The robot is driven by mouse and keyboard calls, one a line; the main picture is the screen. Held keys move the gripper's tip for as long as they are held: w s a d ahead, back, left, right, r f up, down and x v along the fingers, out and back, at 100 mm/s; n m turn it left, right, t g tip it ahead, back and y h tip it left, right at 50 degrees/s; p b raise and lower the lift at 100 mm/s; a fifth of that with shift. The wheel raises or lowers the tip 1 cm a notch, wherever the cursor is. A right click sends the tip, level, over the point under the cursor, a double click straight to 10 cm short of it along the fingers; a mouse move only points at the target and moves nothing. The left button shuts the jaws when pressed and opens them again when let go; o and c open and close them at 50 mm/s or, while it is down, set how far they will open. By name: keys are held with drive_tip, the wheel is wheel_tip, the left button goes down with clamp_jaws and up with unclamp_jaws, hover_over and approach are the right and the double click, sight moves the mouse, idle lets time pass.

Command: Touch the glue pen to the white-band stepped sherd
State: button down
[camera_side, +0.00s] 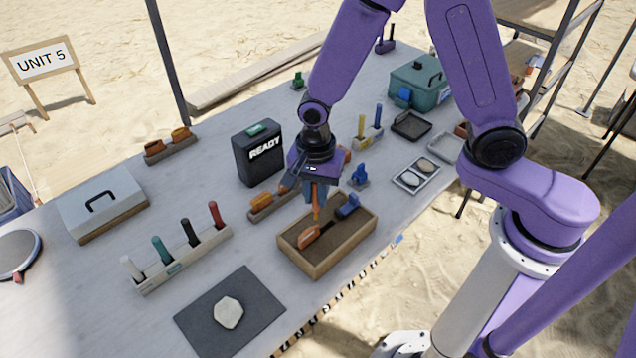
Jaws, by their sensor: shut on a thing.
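My gripper (314,193) points down over the wooden tray (330,263), shut on a slim orange piece (316,213). I cannot tell whether this piece is the glue pen. An orange tool (309,235) and a blue tool (347,207) lie in the tray, below and beside my gripper. A pale, angular sherd (228,312) lies flat on the dark grey mat (203,325) at the front, well apart from my gripper. No white band or step can be made out on it. White, teal, black and red pens stand in a rack (188,259) on the left.
Orange-handled tools lie in a holder (268,207) close by. A tray with two oval pieces (416,177) is on the right. A grey case (100,207) stands at left.

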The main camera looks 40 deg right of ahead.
sight(316, 210)
drive_tip(key=shift+f, duration=2)
drive_tip(key=shift+f, duration=0.65)
idle(1.1)
drive_tip(key=shift+r, duration=0.1)
drive_tip(key=shift+r, duration=3.95)
